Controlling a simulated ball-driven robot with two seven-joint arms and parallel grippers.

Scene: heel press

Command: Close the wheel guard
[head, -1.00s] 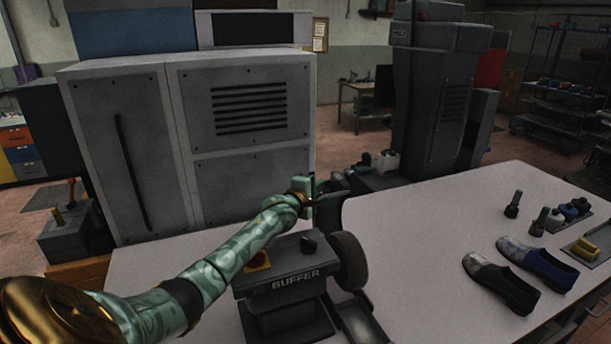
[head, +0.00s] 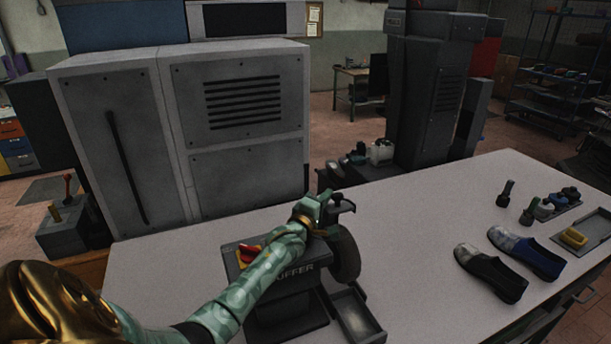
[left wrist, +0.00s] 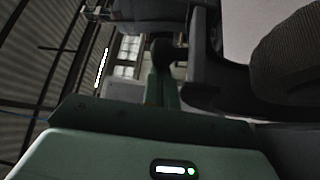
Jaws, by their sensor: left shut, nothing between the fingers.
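The grey buffer (head: 285,305) stands on the bench with its dark round wheel (head: 346,255) on the right side. A dark guard piece (head: 343,207) with a small black knob sits above the wheel; most of the wheel's front face shows below it. My left gripper (head: 322,203) is shut and empty, close to the guard at its left; I cannot tell whether they touch. My forearm covers part of the buffer's front. In the left wrist view, a ribbed dark curved surface (left wrist: 292,60), likely the wheel, is at the right. My right gripper is out of view.
A red switch on a yellow plate (head: 249,253) is on the buffer beside my arm. A shallow tray (head: 357,318) lies below the wheel. Shoes (head: 490,272) and small bottles stand on the right of the bench (head: 420,215). A large grey cabinet (head: 235,130) stands behind.

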